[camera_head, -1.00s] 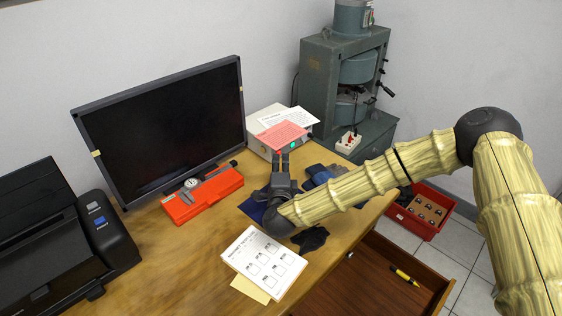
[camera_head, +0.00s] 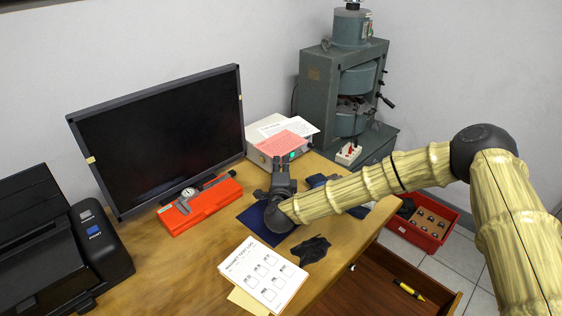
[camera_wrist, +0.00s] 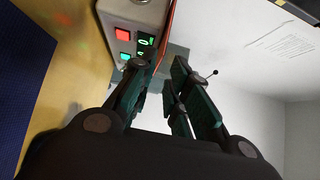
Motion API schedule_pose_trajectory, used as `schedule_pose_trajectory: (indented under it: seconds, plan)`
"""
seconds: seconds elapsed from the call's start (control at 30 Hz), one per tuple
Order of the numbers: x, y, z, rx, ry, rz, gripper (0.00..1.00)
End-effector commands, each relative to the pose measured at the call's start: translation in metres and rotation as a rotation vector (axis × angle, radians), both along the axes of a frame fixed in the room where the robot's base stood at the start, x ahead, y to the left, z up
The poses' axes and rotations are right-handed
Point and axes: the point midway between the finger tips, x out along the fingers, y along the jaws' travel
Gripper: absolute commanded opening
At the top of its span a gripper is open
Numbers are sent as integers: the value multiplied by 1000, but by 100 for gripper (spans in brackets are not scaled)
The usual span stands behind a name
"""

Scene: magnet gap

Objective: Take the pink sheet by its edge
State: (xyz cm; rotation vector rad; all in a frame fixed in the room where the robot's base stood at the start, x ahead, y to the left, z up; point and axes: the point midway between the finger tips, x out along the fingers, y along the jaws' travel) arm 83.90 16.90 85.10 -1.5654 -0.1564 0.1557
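The pink sheet (camera_head: 284,139) lies on top of a pale box-shaped instrument in the head view, its near edge by the instrument's front. In the wrist view the sheet shows edge-on as a thin red line (camera_wrist: 171,18) running down toward the gap between the fingers. My gripper (camera_head: 282,163) is at the instrument's front, just below the sheet's near edge. In the wrist view my gripper (camera_wrist: 165,62) is open, with a clear gap between its dark fingers. The left finger is close to the sheet's line; I cannot tell if they touch.
The instrument (camera_wrist: 125,25) with lit buttons is close beside the left finger. A white paper (camera_head: 300,123) lies by the pink sheet. The monitor (camera_head: 160,135) stands left, the grey-green machine (camera_head: 318,90) behind right. A red case (camera_head: 200,206) and printed card (camera_head: 262,272) lie on the desk.

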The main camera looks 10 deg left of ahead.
Motion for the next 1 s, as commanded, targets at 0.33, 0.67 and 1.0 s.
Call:
schedule_pose_trajectory:
  seconds: [0.33, 0.67, 1.0]
  plan:
    - [29, 7, -1, 0, -1, 1, 17]
    - [34, 8, 0, 1, 0, 2, 17]
    - [34, 8, 0, 0, 1, 1, 0]
